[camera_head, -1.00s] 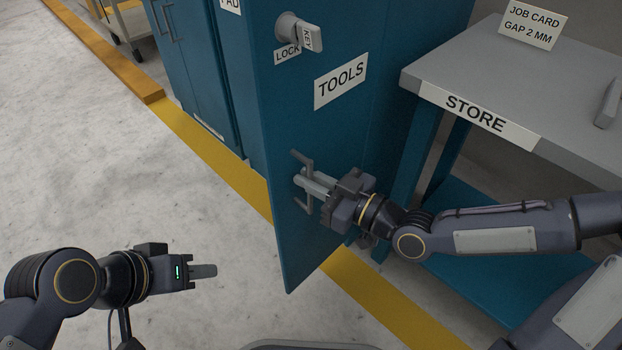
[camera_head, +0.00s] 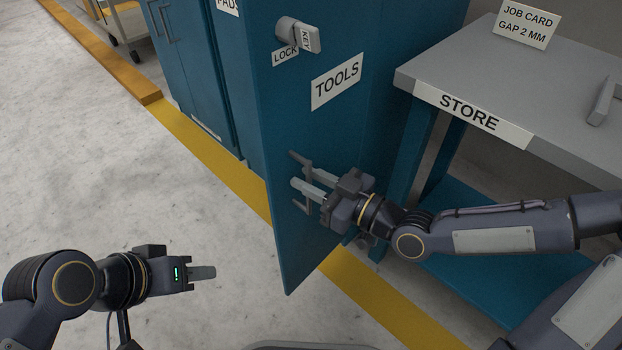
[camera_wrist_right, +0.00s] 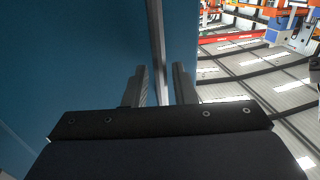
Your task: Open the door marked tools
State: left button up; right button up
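The blue door marked TOOLS (camera_head: 300,120) stands out from the cabinet, its lower free corner past the yellow floor line. Its grey handle (camera_head: 300,160) is low on the face, partly covered by my right gripper. My right gripper (camera_head: 313,186) is at the handle with its fingers spread apart. The wrist view shows a gap between the fingers (camera_wrist_right: 161,86) and a pale vertical strip beyond. The lock (camera_head: 287,29) with its KEY tab (camera_head: 306,39) sits above the sign. My left gripper (camera_head: 210,272) is over the floor, away from the door; its finger gap is not visible.
The grey STORE table (camera_head: 440,70) stands close to the right of the door, with a job card (camera_head: 526,24) and a grey bar (camera_head: 602,101) on it. Another blue cabinet (camera_head: 185,70) is at the left. The floor (camera_head: 110,170) left of the door is clear.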

jog(key=p+v, duration=0.3)
jog(key=v, duration=0.4)
jog(key=shift+s+d, duration=0.2)
jog(key=shift+d, duration=0.15)
